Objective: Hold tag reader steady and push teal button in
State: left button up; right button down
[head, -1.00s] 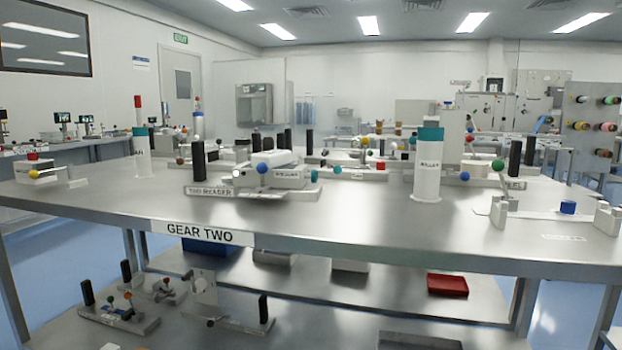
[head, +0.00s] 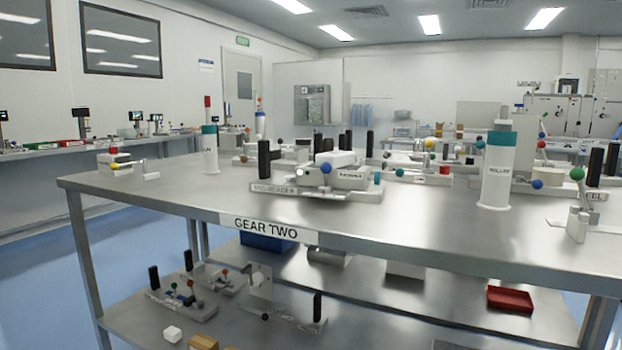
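The tag reader (head: 350,180) sits near the front edge of the metal table, in the middle of the head view. It is a pale grey device on a flat base, with its name on a label at the base's front left. A teal round button (head: 378,176) sticks out at its right end. A blue ball knob (head: 326,168) is on its front, and black upright posts (head: 264,158) stand at its left and right. Nothing touches it. Neither of my grippers is in view.
The metal table (head: 420,225), labelled GEAR TWO, carries several other devices behind the reader. A white cylinder with a teal band (head: 497,172) stands to the right, a slimmer one (head: 210,150) to the left. Blue floor (head: 110,270) is open at the left.

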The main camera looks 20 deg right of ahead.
aim_at(376, 178)
jog(key=u, duration=0.8)
jog(key=k, duration=1.25)
jog(key=z, duration=3.3)
jog(key=k, duration=0.1)
jog(key=u, duration=1.8)
jog(key=i, duration=1)
